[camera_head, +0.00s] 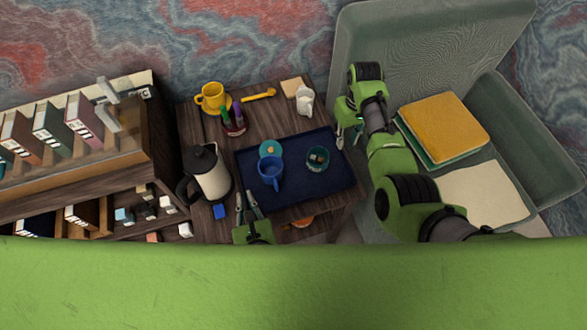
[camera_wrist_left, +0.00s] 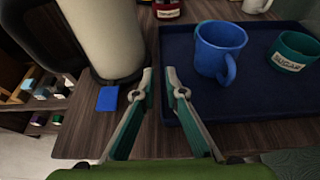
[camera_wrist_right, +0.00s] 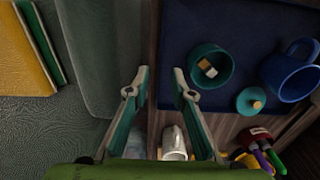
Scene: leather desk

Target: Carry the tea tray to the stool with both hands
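The dark blue tray (camera_head: 312,188) lies on a small wooden table. On it are a blue mug (camera_head: 268,172), a teal sugar bowl (camera_head: 317,160) with cubes inside and a teal lid (camera_head: 270,149). My left gripper (camera_head: 246,195) is open at the tray's left side; in the left wrist view the tray's edge runs between its fingertips (camera_wrist_left: 160,72). My right gripper (camera_head: 346,128) is open at the tray's right side; in the right wrist view its fingertips (camera_wrist_right: 160,70) lie either side of that edge. I cannot tell whether any finger touches the tray. I cannot make out a stool.
A yellow mug (camera_head: 212,97), a pen cup (camera_head: 232,124) and a white cup (camera_head: 304,101) stand behind the tray. A grey armchair (camera_head: 420,45) is at right, a bookshelf (camera_head: 155,130) at left.

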